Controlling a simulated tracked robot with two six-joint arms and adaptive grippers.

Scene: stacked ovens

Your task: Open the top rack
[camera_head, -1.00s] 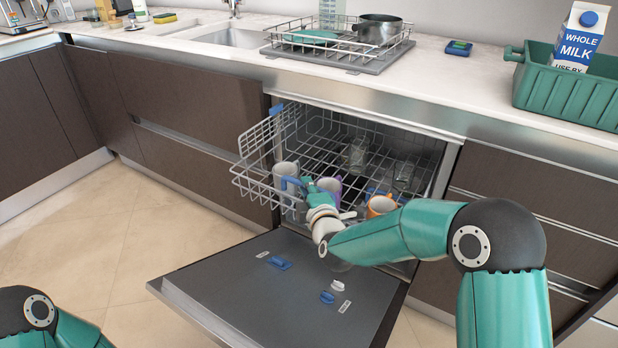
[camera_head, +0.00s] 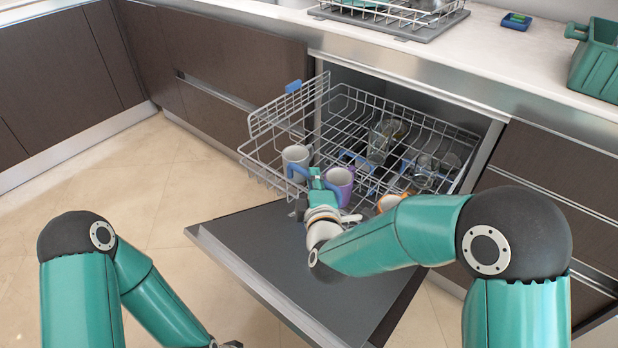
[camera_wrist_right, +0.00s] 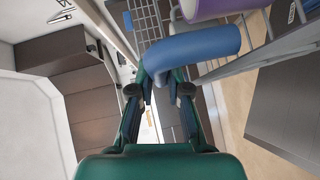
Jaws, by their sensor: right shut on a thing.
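The wire top rack (camera_head: 262,150) of the open dishwasher stands partly pulled out above the lowered door (camera_head: 330,265). It carries a white mug (camera_head: 294,158), a purple mug (camera_head: 340,182), an orange-rimmed mug (camera_head: 388,202) and several glasses (camera_head: 384,138). My right gripper (camera_head: 313,183) is at the rack's front, between the white and purple mugs. In the right wrist view its fingers (camera_wrist_right: 160,95) are shut on a thick blue handle (camera_wrist_right: 195,48). I cannot tell whether this handle belongs to the rack or a mug. My left gripper (camera_head: 226,344) barely shows at the bottom edge; its fingers are hidden.
The counter (camera_head: 540,70) above holds a dish drainer (camera_head: 395,12) and a green bin (camera_head: 600,65). Dark drawers flank the dishwasher. The tiled floor (camera_head: 165,200) left of the door is clear. The door's edge lies between my arms.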

